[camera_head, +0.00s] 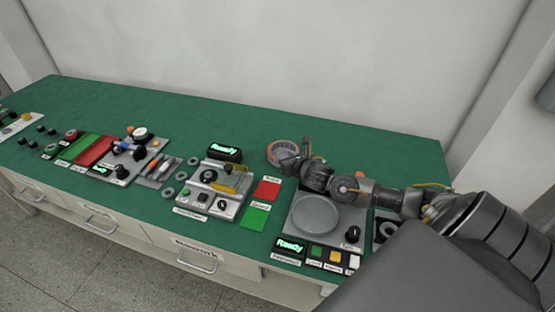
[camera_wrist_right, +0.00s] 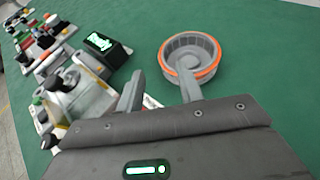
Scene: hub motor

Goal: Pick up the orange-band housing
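The orange-band housing (camera_head: 282,152) is a round grey ring-shaped part with an orange band around its rim. It sits on the green bench top toward the back, and it shows from above in the right wrist view (camera_wrist_right: 192,60). My right gripper (camera_head: 297,153) is at the housing's right side in the head view. In the right wrist view my right gripper (camera_wrist_right: 158,85) has its fingers spread with nothing between them. One finger overlaps the housing's near rim in the picture; the other is left of the housing. I cannot tell whether the finger touches it. My left gripper is not in view.
A black "Ready" display (camera_head: 225,152) and a grey fixture (camera_head: 212,190) stand left of the housing. Red (camera_head: 267,191) and green (camera_head: 255,216) pads lie nearer. A station with a round plate (camera_head: 315,215) lies below my right arm. The bench behind is clear.

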